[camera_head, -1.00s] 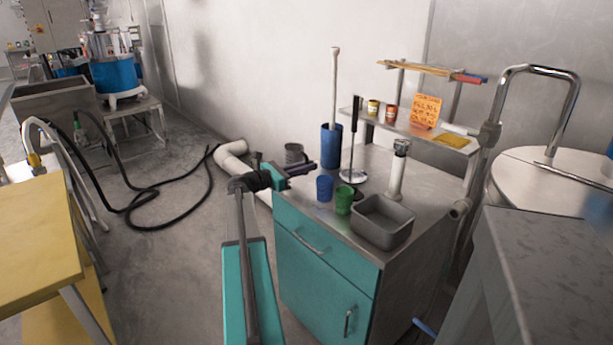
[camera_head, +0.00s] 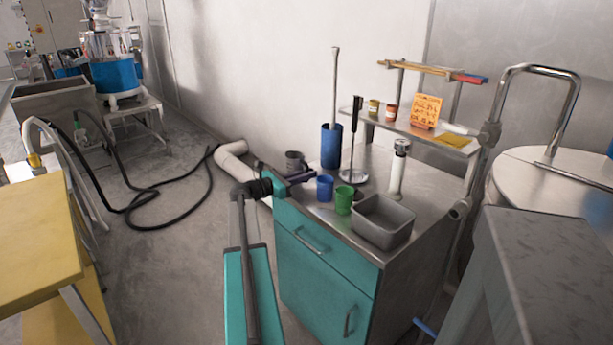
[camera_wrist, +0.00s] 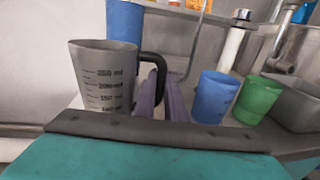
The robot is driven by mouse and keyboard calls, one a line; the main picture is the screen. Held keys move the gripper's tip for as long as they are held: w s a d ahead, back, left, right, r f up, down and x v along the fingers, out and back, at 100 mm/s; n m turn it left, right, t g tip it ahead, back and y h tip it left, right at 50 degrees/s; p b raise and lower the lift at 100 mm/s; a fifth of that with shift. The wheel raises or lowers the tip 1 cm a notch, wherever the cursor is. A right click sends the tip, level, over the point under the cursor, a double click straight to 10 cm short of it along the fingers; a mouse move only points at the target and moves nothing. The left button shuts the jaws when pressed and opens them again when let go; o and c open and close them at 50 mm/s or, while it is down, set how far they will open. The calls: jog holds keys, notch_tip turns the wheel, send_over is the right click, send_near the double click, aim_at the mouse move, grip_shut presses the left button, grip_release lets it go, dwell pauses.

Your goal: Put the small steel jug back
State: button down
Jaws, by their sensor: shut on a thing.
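The small steel jug (camera_wrist: 105,78) is grey with dark volume marks and a black handle (camera_wrist: 155,68) on its right side. My gripper (camera_wrist: 163,103) has its purple fingers at the handle and is shut on it; the exact contact is partly hidden. In the head view the jug (camera_head: 295,161) is at the back left of the teal cabinet's steel top, just behind my gripper (camera_head: 308,176). The jug looks upright. Whether its base touches the top is hidden.
A blue cup (camera_head: 325,188) and a green cup (camera_head: 344,200) stand right of my gripper, with a grey tub (camera_head: 383,221) beyond. A tall blue container (camera_head: 331,147) holding a rod stands behind. The shelf (camera_head: 425,130) holds small jars and an orange sign.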

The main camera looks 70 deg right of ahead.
jog(key=c, duration=1.8)
grip_release()
jog(key=shift+w+a, duration=0.15)
jog(key=v, duration=1.1)
jog(key=shift+w+a, duration=0.2)
jog(key=shift+a, duration=0.05)
